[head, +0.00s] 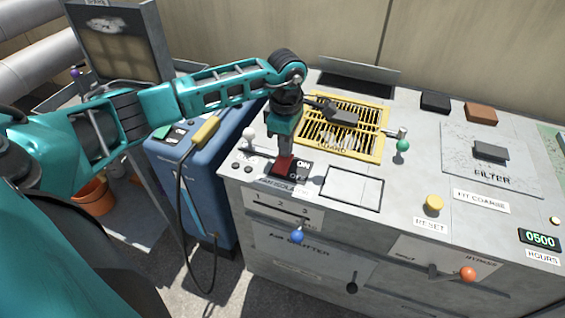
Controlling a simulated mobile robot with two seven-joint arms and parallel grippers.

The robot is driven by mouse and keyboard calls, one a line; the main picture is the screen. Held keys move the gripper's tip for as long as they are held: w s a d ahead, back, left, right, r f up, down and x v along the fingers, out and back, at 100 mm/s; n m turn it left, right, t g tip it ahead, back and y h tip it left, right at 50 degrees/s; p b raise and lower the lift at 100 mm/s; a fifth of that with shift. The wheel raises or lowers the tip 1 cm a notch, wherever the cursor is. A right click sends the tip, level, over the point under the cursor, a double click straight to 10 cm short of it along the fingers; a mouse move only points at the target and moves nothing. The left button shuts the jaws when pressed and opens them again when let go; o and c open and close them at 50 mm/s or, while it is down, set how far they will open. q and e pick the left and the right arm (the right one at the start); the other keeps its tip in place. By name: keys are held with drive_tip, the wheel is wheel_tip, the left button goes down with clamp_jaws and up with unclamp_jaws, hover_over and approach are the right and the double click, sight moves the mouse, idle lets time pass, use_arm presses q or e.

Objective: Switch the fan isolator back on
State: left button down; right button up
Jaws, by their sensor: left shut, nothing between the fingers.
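The fan isolator is a red rocker (285,166) on a dark plate at the front left of the grey cabinet top. Its plate carries ON at the back and OFF at the front. A partly covered label (287,188) reading ISOLATOR sits in front of it. My left gripper (282,153) points down right over the rocker, shut and empty, its tips at or just above the red part. The fingers hide part of the rocker, so I cannot tell its tilt or whether they touch. My right gripper is not in view.
A yellow grille (358,140) with a dark block (342,117) lies just right of my gripper. A white-knobbed lever (249,134) stands close left, a green knob (403,145) farther right. A blue knob (297,237) juts from the front. A blue machine (188,170) stands left.

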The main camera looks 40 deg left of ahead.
use_arm(q)
drive_tip(key=shift+f+b, duration=0.35)
drive_tip(key=shift+f, duration=0.2)
drive_tip(key=shift+r, duration=0.15)
drive_tip(key=shift+r+p, duration=2.5)
drive_tip(key=shift+r, duration=0.95)
